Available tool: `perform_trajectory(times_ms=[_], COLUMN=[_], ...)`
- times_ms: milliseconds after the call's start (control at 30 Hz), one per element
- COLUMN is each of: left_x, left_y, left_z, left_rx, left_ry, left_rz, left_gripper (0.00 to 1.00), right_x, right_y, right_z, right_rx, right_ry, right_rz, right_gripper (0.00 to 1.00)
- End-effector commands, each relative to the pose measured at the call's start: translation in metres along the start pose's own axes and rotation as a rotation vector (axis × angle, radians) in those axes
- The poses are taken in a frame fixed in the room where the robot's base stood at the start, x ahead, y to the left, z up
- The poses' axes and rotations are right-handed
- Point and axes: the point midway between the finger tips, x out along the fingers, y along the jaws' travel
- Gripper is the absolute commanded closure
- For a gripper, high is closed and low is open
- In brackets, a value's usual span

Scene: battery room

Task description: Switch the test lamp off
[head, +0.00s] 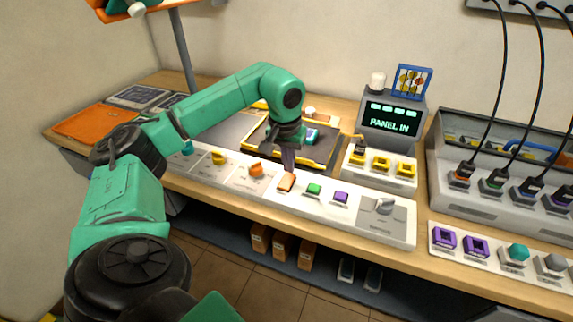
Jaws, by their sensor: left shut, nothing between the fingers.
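My left gripper (289,166) reaches in from the left, pointing down with its fingers shut and empty. Its tips are just above or at an orange rocker switch (286,183) on the long light control strip (225,180); I cannot tell whether they touch. To the right on the strip are a green button (314,189), a purple button (341,197) and a grey rotary knob (384,207). To the left are an orange knob (256,170) and a yellow knob (218,158). No label shows which control is for the test lamp. My right gripper is out of view.
Behind the strip stand a grey box reading "PANEL IN" (391,124) with a white cap (377,82) on top, a row of yellow switches (381,162), and a dark yellow-edged tray (322,152). Black cables hang into a grey charger (470,192) at right. An orange mat (95,122) lies left.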

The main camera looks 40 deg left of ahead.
Motion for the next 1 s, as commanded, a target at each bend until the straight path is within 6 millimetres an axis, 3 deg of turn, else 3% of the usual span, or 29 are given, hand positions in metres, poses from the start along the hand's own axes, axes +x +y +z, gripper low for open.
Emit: perform_trajectory(times_ms=[1000], left_x=[0.0078], left_y=[0.0], left_z=[0.0012], left_rx=[0.0], left_ry=[0.0], left_rz=[0.0], left_gripper=[1.0], right_x=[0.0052], right_y=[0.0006], right_z=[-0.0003], right_rx=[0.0], right_ry=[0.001], right_rz=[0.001], right_gripper=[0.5])
